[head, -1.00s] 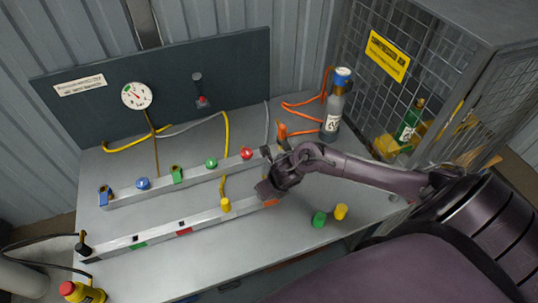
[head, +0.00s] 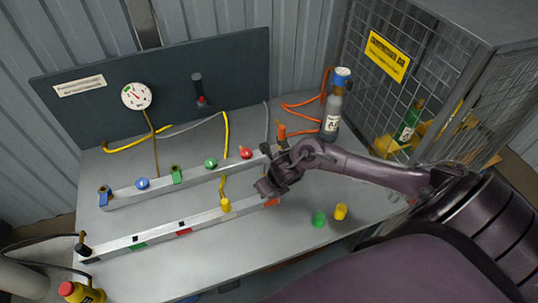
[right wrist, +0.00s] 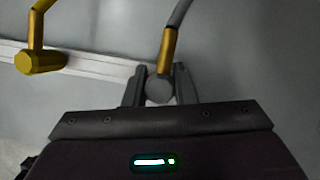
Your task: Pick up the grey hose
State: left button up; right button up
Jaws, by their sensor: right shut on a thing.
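The grey hose (head: 266,122) hangs down the right end of the dark board in the head view and passes behind my right arm. My right gripper (head: 268,188) is at the right end of the front rail (head: 160,232). In the right wrist view, my right gripper (right wrist: 160,88) is shut on the hose's round grey end (right wrist: 159,88). A brass-coloured sleeve joins this end to the grey hose (right wrist: 180,12), which leads up out of the picture. My wrist hides the held end in the head view. My left gripper is not in view.
A yellow hose end (head: 225,205) stands left of my right gripper. Green (head: 319,219) and yellow (head: 341,211) caps stand on the bench to the right. A grey bottle (head: 333,112) and a wire cage (head: 400,75) are behind my arm. The back rail (head: 130,198) carries coloured fittings.

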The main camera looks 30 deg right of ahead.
notch_tip(320, 180, up, 19)
jog(key=p, duration=0.1)
jog(key=shift+p, duration=0.35)
jog(key=shift+f, duration=0.15)
